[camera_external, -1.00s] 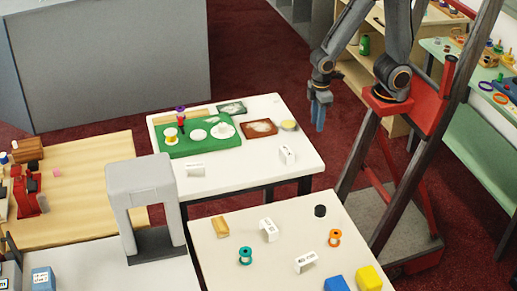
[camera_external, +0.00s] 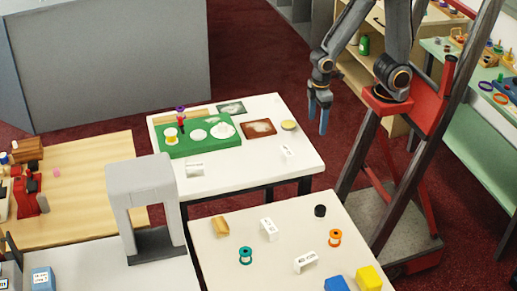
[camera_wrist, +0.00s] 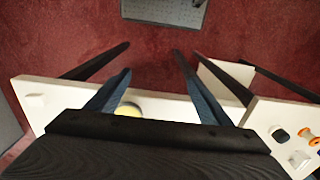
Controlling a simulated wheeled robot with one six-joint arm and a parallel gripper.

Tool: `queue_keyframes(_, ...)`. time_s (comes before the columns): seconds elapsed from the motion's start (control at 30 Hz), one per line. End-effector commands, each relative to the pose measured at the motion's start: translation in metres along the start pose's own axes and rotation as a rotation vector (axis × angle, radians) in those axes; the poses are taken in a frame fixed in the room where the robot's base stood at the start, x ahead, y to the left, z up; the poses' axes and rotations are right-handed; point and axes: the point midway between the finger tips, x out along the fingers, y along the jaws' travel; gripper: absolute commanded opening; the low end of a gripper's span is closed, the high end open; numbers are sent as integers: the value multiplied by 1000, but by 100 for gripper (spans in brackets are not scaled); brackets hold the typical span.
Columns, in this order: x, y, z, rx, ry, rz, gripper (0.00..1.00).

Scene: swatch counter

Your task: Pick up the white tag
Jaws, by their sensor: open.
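Several small white tags stand on the tables. On the back white table, one white tag (camera_external: 195,168) is near the front left and another (camera_external: 287,152) is near the right edge. On the front table are a white tag (camera_external: 268,229) and one with dark print (camera_external: 305,262). I cannot tell which one the task means. My gripper (camera_external: 319,118) hangs in the air beyond the back table's right edge, fingers down, apart and empty. In the wrist view, my gripper (camera_wrist: 156,95) shows its two fingers spread, with no tag between them.
A green tray (camera_external: 200,147), a dark-red framed picture (camera_external: 259,128) and a yellow dish (camera_external: 288,125) are on the back table. Orange (camera_external: 335,237) and teal (camera_external: 245,255) spools, a black disc (camera_external: 320,211) and yellow (camera_external: 368,278) and blue (camera_external: 337,284) blocks are on the front table.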

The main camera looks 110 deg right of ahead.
Motion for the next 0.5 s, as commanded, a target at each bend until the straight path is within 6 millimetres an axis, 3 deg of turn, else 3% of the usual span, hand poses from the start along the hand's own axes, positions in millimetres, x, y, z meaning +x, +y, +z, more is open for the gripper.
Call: queue_keyframes(0.5, -68, 0, -2, 0, 5, 0, 73)
